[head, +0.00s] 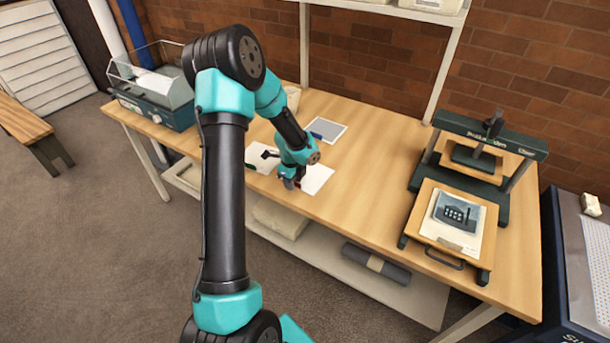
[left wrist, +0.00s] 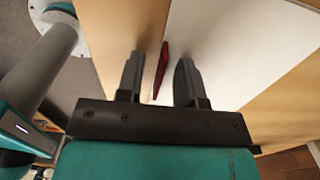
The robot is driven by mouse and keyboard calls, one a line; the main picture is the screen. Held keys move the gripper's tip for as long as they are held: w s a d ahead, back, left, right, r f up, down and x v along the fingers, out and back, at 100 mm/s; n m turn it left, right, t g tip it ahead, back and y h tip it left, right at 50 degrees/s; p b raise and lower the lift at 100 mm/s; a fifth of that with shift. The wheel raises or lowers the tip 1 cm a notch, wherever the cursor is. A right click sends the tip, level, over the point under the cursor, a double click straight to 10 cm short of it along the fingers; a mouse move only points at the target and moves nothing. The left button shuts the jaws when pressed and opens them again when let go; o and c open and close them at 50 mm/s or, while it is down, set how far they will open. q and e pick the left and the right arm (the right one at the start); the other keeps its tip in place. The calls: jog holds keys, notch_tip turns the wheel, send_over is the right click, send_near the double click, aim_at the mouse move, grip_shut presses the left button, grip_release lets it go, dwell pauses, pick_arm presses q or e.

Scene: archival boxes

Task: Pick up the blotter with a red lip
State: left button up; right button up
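The blotter with a red lip shows in the head view as a white sheet (head: 319,177) near the table's front edge, partly hidden behind my left gripper (head: 291,184). In the left wrist view, its white face (left wrist: 240,45) spreads to the right and its red lip (left wrist: 161,72) stands at its left edge. My left gripper (left wrist: 158,66) is open, with one finger on each side of the red lip. A gap shows between the lip and each finger. My right gripper is not in view.
Another white sheet (head: 260,157) with a dark item on it lies to the left. A grey-blue sheet with a blue strip (head: 327,129) lies behind. A press (head: 462,190) stands at the right and a teal machine (head: 155,108) at the left. Bare wood (head: 375,160) separates sheets and press.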

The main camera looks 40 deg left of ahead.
pick_arm(q)
jog(key=shift+c, duration=0.2)
grip_shut()
dwell(0.3)
